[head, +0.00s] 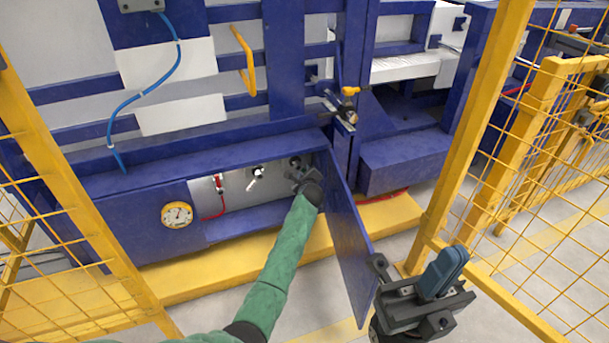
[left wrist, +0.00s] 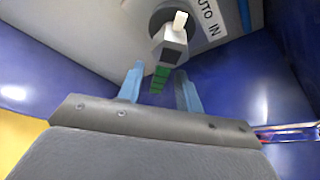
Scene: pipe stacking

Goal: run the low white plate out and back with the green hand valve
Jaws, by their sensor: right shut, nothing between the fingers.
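The green hand valve's lever (left wrist: 160,80) hangs from a grey valve body (left wrist: 172,48) in the left wrist view. My left gripper (left wrist: 160,92) is open, with one blue finger on each side of the green lever and visible gaps between. In the head view my left gripper (head: 304,180) is inside the open low cabinet, at its right end, and hides the green lever. The lower of two white plates (head: 182,115) on the blue machine front sits above the cabinet. My right gripper (head: 425,282) is shut and empty at bottom right, outside the cabinet door.
The blue cabinet door (head: 347,240) stands open, right of my left arm. A red-handled valve (head: 218,183) and a white-handled valve (head: 257,174) sit left of my left gripper. A gauge (head: 177,215) is further left. Yellow mesh fences (head: 530,190) flank both sides.

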